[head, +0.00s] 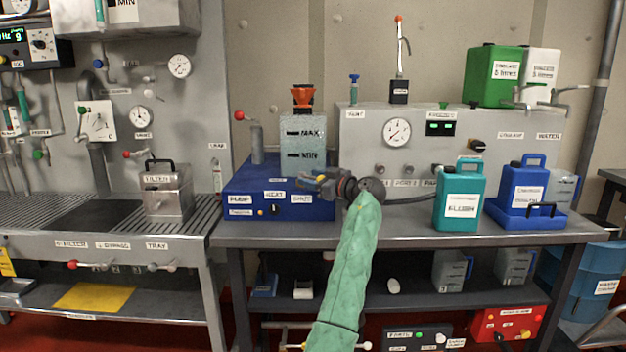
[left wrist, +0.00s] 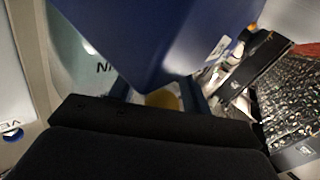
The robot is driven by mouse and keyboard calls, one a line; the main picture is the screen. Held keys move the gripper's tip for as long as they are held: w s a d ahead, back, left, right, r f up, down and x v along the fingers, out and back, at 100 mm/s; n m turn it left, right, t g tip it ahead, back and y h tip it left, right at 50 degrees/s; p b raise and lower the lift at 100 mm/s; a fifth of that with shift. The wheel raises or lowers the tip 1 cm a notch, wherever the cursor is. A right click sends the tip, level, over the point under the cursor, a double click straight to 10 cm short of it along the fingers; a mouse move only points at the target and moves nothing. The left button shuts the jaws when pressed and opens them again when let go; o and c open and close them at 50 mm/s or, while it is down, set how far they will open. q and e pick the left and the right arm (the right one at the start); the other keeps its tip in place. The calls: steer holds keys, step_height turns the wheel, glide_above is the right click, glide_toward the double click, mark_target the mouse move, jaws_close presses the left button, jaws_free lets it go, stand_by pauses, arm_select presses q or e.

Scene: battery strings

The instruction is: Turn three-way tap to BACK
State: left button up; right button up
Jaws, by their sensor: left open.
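My left gripper (head: 312,182) reaches in at the end of the green-sleeved arm, pointing left in front of the upper right of the blue bench unit (head: 245,186). Its jaws are open. In the left wrist view, a small yellowish round part (left wrist: 162,98) shows between the dark fingers (left wrist: 160,92), partly covered by a blue block. I cannot tell whether it is the three-way tap or whether the fingers touch it. No three-way tap can be made out for certain in the head view; the gripper and arm cover part of that area. My right gripper is not in view.
A clear tank (head: 303,135) with an orange funnel stands on the blue unit. A grey panel with a gauge (head: 396,132) is behind. A teal canister (head: 459,195) and blue canister (head: 520,186) stand to the right. A metal box (head: 167,192) is on the left bench.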

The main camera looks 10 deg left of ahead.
arm_select(q)
steer(key=v, duration=0.7)
steer(key=shift+d, duration=0.35)
steer(key=shift+s, duration=0.15)
